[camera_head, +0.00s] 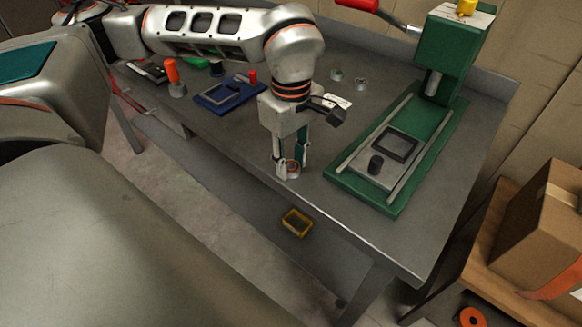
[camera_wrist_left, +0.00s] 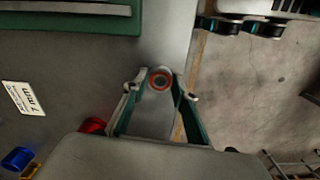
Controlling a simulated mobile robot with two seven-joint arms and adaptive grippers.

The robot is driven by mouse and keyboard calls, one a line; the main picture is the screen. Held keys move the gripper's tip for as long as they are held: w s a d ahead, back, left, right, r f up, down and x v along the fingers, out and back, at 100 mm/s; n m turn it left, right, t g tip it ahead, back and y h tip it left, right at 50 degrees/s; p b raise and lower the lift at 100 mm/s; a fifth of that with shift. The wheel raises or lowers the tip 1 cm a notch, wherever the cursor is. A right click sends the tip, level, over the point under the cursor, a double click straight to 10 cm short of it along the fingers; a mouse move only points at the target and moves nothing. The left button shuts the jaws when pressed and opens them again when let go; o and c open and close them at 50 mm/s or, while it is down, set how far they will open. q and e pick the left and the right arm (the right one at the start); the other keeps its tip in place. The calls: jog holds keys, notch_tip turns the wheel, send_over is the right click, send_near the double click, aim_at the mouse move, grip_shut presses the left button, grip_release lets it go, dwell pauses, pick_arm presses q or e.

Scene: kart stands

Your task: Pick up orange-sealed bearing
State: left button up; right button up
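The orange-sealed bearing (camera_head: 293,168) is a small ring at the front edge of the grey bench. In the left wrist view the same bearing (camera_wrist_left: 160,79) shows its orange ring around a dark middle. My left gripper (camera_head: 291,169) points down over the bench edge, with one finger on each side of the bearing. In the wrist view the fingertips of the gripper (camera_wrist_left: 159,82) flank the bearing with no clear gap, so it looks shut on it. I cannot tell whether the bearing is lifted off the bench. My right gripper is not in view.
A green press (camera_head: 402,205) stands on the bench to the right. Two more bearings (camera_head: 337,75) lie behind the gripper. A blue fixture (camera_head: 215,98) is to the left. A yellow bin (camera_head: 297,222) sits below the bench edge. A cardboard box (camera_head: 545,225) is at the right.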

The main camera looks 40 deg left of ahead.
aim_at(291, 166)
pick_arm(q)
jog(key=shift+r, duration=0.35)
notch_tip(291, 166, up, 19)
jog(key=p, duration=0.3)
jog(key=shift+r, duration=0.15)
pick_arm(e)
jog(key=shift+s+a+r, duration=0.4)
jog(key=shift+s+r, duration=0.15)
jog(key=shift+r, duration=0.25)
